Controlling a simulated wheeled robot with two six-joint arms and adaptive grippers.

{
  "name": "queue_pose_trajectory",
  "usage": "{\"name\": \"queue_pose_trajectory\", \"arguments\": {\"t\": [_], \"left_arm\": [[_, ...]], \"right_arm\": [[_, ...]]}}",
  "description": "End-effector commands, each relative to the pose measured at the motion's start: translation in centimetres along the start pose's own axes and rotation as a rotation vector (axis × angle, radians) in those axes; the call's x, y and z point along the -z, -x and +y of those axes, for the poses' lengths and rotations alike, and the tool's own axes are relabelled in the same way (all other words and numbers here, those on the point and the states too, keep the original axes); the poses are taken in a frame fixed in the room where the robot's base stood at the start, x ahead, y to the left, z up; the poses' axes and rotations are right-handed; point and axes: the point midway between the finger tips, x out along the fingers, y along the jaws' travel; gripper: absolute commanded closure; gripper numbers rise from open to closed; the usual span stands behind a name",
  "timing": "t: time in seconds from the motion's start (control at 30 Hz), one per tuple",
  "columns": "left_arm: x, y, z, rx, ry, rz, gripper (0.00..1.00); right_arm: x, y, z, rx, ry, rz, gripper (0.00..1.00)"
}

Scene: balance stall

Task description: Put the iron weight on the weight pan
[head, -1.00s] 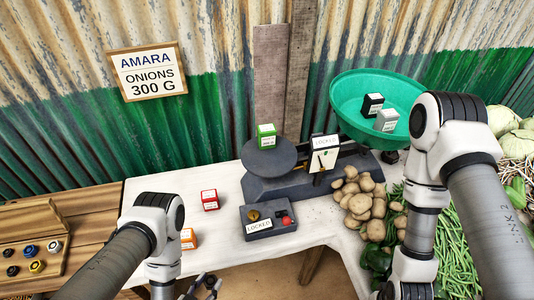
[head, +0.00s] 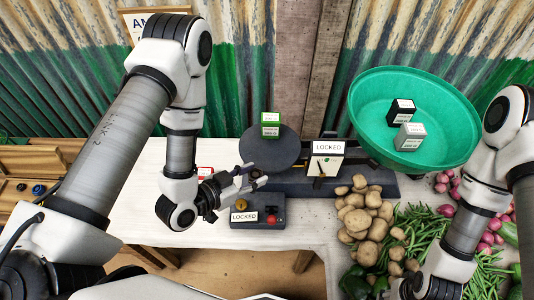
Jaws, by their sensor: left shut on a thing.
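The round dark pan (head: 251,153) of the scale carries a green-topped block (head: 270,122) at its back edge. The green goods bowl (head: 371,117) holds a black block (head: 401,111) and a grey block (head: 409,137); their labels are too small to read, so I cannot tell which block is the iron weight. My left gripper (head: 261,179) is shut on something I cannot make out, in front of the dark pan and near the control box. My right arm reaches down at the lower right; its fingers are not visible.
The control box (head: 268,219), marked LOCKED, has a brass knob and a red button. The white table (head: 318,214) has bare room in front.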

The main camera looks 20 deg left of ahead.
Motion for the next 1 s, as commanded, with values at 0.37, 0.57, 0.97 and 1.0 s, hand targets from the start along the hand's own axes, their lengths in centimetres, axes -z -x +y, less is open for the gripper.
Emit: {"name": "queue_pose_trajectory", "arguments": {"t": [0.37,0.57,0.97,1.0], "left_arm": [[2.5,-8.3,-5.2,0.000,-0.001,0.002,1.00],[-0.6,-9.8,-5.3,-0.001,0.001,-0.002,1.00],[-0.9,-9.9,-5.3,-0.001,0.000,-0.001,0.48],[-0.9,-9.9,-5.3,-0.001,0.000,-0.001,0.34]], "right_arm": [[0.1,0.0,0.0,0.000,-0.001,0.003,0.60],[0.1,-2.5,0.0,0.000,-0.001,0.003,0.60],[0.1,-2.6,0.0,0.000,-0.001,0.003,0.60],[0.1,-2.5,0.0,0.000,-0.001,0.003,0.60]]}}
